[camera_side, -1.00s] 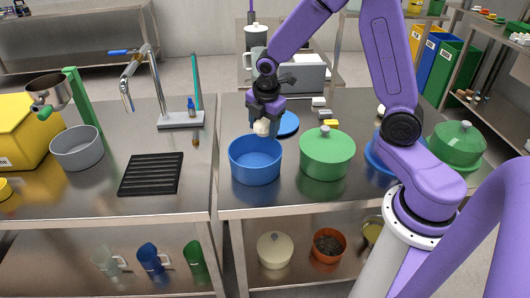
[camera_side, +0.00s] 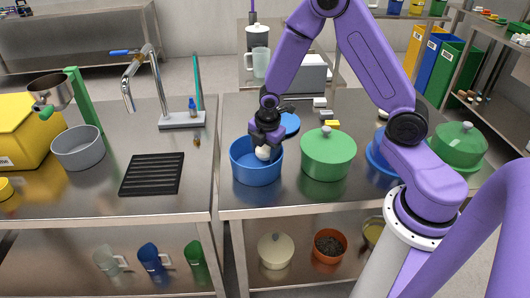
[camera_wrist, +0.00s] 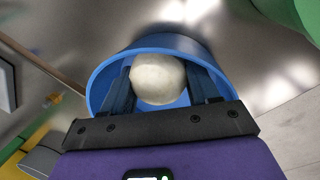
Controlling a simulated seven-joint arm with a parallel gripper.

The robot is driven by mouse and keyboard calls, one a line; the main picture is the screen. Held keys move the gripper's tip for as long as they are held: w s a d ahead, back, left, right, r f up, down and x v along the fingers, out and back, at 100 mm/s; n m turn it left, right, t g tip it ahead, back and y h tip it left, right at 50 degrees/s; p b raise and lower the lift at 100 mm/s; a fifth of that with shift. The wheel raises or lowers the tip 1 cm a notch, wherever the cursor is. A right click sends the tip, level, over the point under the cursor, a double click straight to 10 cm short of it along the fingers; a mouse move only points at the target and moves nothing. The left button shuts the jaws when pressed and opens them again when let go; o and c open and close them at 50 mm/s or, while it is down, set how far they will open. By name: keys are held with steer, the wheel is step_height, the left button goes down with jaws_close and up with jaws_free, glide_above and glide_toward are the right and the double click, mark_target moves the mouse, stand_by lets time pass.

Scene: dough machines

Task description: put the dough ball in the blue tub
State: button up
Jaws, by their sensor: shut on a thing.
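The dough ball (camera_side: 263,153) is off-white and round. My gripper (camera_side: 266,145) is shut on it and holds it at the mouth of the blue tub (camera_side: 256,174). In the wrist view the dough ball (camera_wrist: 158,79) sits between my two dark fingers, with the blue tub's rim (camera_wrist: 150,42) around it. The ball appears within the rim's outline; the side view does not show clearly how far down it is. Part of the tub's inside is hidden by the ball and my gripper.
A green lidded pot (camera_side: 328,155) stands close to the right of the tub. A blue plate (camera_side: 289,123) lies behind it. A black ridged mat (camera_side: 152,173) and a grey pot (camera_side: 78,147) are on the left table, across a narrow gap.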

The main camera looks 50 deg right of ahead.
steer(key=shift+f, duration=0.45)
steer(key=shift+f, duration=0.25)
